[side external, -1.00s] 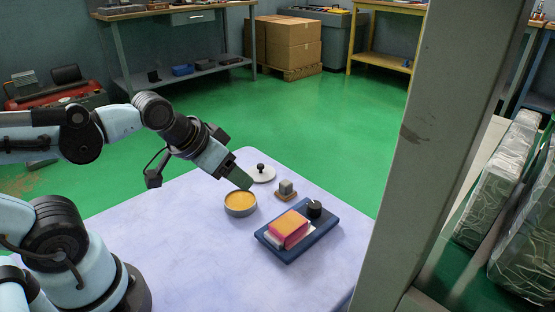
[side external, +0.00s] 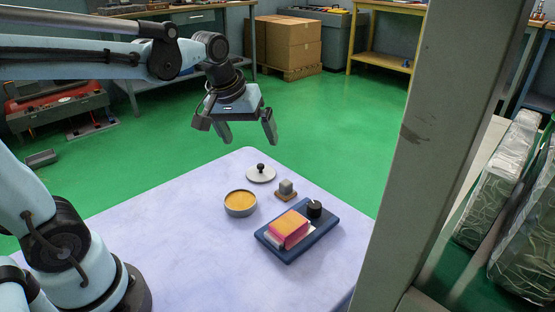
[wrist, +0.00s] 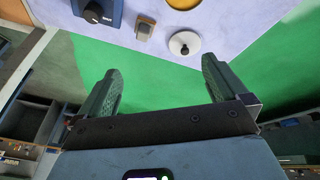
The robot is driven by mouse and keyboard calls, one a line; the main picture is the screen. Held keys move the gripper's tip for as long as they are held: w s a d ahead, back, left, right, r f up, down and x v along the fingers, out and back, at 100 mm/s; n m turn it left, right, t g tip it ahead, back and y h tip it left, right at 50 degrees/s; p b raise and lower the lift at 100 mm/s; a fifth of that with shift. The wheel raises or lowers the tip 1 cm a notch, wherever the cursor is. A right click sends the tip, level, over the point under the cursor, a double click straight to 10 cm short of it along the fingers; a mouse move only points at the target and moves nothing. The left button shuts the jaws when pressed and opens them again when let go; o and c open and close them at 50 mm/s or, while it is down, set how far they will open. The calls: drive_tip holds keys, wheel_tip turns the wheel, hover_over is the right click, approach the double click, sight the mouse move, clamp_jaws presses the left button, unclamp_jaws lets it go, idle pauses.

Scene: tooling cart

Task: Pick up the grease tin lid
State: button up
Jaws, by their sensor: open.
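The grease tin lid (side external: 261,175) is a white disc with a black knob. It lies flat near the far corner of the cart top, and it shows in the wrist view (wrist: 185,44) near the top centre. The grease tin (side external: 240,204) is an open grey tin with yellow-orange contents, standing just in front of the lid. My gripper (side external: 247,140) is open and empty, raised above the far edge of the cart top and apart from the lid. In the wrist view its two fingers (wrist: 160,82) are spread wide with nothing between them.
A blue tray (side external: 297,252) holds a pink-and-orange block (side external: 288,229) and a black knob-like piece (side external: 314,209). A small grey block on a wooden base (side external: 286,189) sits right of the lid. A grey post (side external: 402,150) stands at right. The cart top (side external: 180,235) is clear at left.

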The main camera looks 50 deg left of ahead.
sight(260, 165)
drive_tip(key=w+a+f+n+g, duration=0.4)
drive_tip(key=w+a+f+n, duration=0.1)
drive_tip(key=w+a+n, duration=0.45)
drive_tip(key=shift+m, duration=0.35)
drive_tip(key=f, duration=1.2)
drive_tip(key=shift+w+d+f, duration=0.2)
drive_tip(key=shift+w+d, duration=0.05)
drive_tip(key=shift+d, duration=0.1)
drive_tip(key=shift+c, duration=0.5)
drive_tip(key=c, duration=0.7)
drive_tip(key=shift+o, duration=0.2)
drive_tip(key=shift+r, duration=0.1)
